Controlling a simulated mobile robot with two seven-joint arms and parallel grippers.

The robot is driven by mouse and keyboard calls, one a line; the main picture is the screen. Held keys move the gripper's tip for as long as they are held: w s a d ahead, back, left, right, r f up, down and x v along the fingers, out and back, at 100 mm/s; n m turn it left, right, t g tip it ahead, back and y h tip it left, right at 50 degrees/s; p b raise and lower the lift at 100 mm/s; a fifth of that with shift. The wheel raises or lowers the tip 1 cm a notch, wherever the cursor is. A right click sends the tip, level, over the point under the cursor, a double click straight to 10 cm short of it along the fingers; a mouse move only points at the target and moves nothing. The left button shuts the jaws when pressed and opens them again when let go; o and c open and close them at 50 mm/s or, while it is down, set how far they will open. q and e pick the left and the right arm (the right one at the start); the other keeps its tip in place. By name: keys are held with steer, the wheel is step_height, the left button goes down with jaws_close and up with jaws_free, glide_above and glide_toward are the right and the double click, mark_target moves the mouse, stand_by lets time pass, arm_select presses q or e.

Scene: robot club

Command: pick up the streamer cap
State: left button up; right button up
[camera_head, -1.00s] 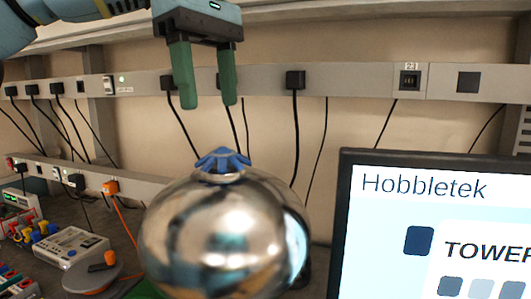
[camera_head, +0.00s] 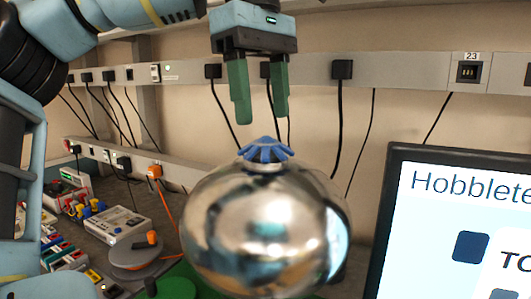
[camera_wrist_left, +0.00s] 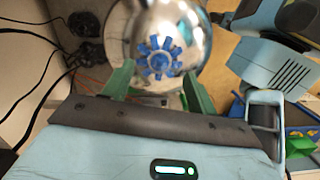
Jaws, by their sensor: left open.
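The streamer cap is a small blue ribbed piece (camera_head: 265,150) on top of a shiny metal sphere (camera_head: 262,230). In the left wrist view the cap (camera_wrist_left: 160,57) looks like a blue gear-shaped ring on the sphere (camera_wrist_left: 190,25). My left gripper (camera_head: 262,119) points down with its two green fingers apart and empty. In the head view its fingertips are just above the cap and apart from it. In the left wrist view the fingers (camera_wrist_left: 157,83) stand on either side, a little below the cap. My right gripper is not in view.
A monitor (camera_head: 455,225) stands at the right. Power rails with black plugs (camera_head: 342,69) and hanging cables run along the wall behind.

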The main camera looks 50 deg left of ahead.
mark_target(266, 140)
arm_select(q)
steer(key=shift+d+f, duration=0.15)
steer(key=shift+f, duration=2)
steer(key=shift+c, duration=0.4)
steer(key=c, duration=1)
